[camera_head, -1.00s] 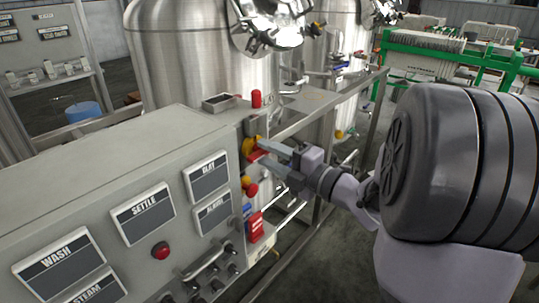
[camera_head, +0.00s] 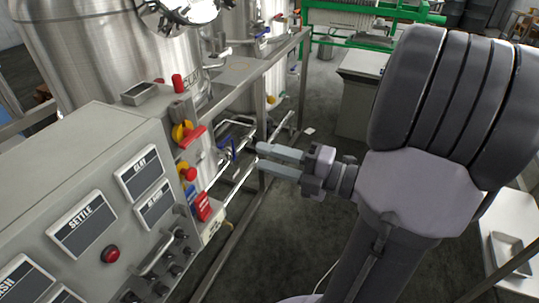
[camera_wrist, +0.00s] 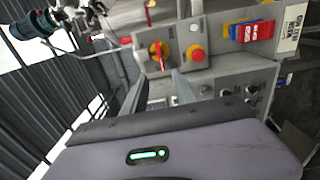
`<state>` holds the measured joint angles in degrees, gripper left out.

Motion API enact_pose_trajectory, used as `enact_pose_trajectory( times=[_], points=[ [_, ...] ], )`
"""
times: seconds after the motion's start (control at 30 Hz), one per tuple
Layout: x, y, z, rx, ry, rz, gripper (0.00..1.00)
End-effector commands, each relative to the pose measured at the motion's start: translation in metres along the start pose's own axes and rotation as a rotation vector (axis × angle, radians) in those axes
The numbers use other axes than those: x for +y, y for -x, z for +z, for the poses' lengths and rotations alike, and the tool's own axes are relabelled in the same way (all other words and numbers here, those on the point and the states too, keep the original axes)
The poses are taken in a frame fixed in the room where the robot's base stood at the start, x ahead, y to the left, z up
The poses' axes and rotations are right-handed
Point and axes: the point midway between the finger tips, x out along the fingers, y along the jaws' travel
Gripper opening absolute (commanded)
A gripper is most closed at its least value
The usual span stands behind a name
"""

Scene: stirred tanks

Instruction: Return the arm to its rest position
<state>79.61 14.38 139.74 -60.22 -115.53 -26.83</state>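My gripper (camera_head: 262,157) is at the middle of the head view, to the right of the grey control panel (camera_head: 60,165) and apart from it. Its two fingers are spread with a gap between them and nothing in it. In the wrist view my gripper (camera_wrist: 160,88) also shows spread fingers, with the panel's end face beyond them. My arm reaches in from the right, with its large dark grey ribbed part raised at the upper right of the head view.
Steel tanks (camera_head: 105,50) and pipes stand behind. A white table with a metal tray (camera_head: 507,254) is at the lower right.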

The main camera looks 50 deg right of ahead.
Motion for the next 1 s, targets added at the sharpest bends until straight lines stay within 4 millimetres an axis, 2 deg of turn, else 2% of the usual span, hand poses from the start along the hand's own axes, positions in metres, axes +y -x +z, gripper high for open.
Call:
enact_pose_trajectory(
  times=[0.27, 0.37, 0.47, 0.53, 0.6, 0.63, 0.67, 0.77, 0.8, 0.9, 1.0],
  points=[
    [0.000, -0.001, 0.000, -0.001, 0.000, -0.001, 0.34],
    [0.004, -0.016, 0.013, -0.060, -0.030, -0.029, 0.34],
    [0.019, -0.056, 0.049, -0.267, -0.152, -0.081, 0.34],
    [0.037, -0.079, 0.069, -0.468, -0.306, -0.081, 0.34],
    [0.050, -0.089, 0.072, -0.655, -0.511, -0.052, 0.34],
    [0.052, -0.090, 0.067, -0.724, -0.612, -0.037, 0.34],
    [0.052, -0.090, 0.058, -0.786, -0.723, -0.024, 0.34],
    [0.036, -0.085, -0.001, -0.948, -1.144, -0.024, 0.34],
    [0.024, -0.080, -0.036, -0.995, -1.327, -0.057, 0.34],
    [-0.004, -0.066, -0.127, -1.073, -1.698, -0.205, 0.34],
    [-0.016, -0.050, -0.195, -1.117, -1.916, -0.363, 0.34]
  ],
)
